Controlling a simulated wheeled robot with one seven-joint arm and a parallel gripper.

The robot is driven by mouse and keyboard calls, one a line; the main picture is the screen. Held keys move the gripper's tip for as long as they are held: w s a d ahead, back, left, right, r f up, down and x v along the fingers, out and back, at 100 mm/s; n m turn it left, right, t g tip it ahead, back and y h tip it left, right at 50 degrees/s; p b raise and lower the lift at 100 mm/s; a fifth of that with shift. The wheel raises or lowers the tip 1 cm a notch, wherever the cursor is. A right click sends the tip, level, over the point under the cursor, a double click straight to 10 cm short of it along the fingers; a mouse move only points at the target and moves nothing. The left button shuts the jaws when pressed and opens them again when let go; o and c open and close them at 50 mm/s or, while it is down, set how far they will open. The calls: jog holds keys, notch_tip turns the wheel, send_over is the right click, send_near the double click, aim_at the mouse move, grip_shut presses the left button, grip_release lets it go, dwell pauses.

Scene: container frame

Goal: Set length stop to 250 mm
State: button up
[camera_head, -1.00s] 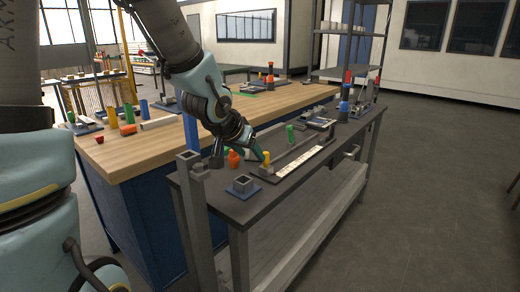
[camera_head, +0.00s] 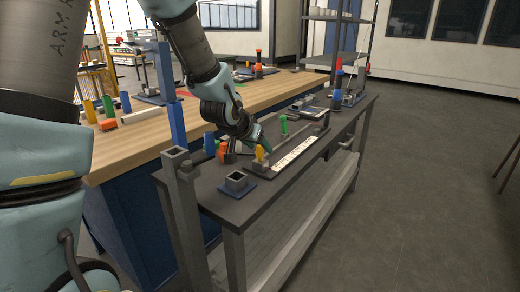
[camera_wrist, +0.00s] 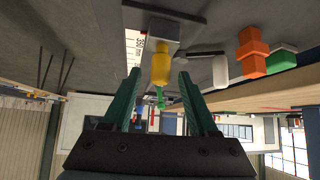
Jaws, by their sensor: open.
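The length stop is a grey block with an upright yellow handle (camera_head: 260,153), at the near end of a rail with a white printed scale (camera_head: 298,153). In the wrist view, the yellow handle (camera_wrist: 161,66) stands just ahead of my gripper, in line with the gap between its fingers. The scale (camera_wrist: 134,48) shows beside the block there, with printed marks I cannot read surely. My gripper (camera_wrist: 158,85) is open and empty, its two green fingers apart. In the head view my gripper (camera_head: 264,147) is close to the handle; contact cannot be told.
A green-topped post (camera_head: 284,125) stands farther along the rail. A square grey socket on a blue plate (camera_head: 237,181) sits at the near corner. The floor to the right is open.

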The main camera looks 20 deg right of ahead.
jog(key=shift+x, duration=0.9)
grip_shut()
dwell(0.9)
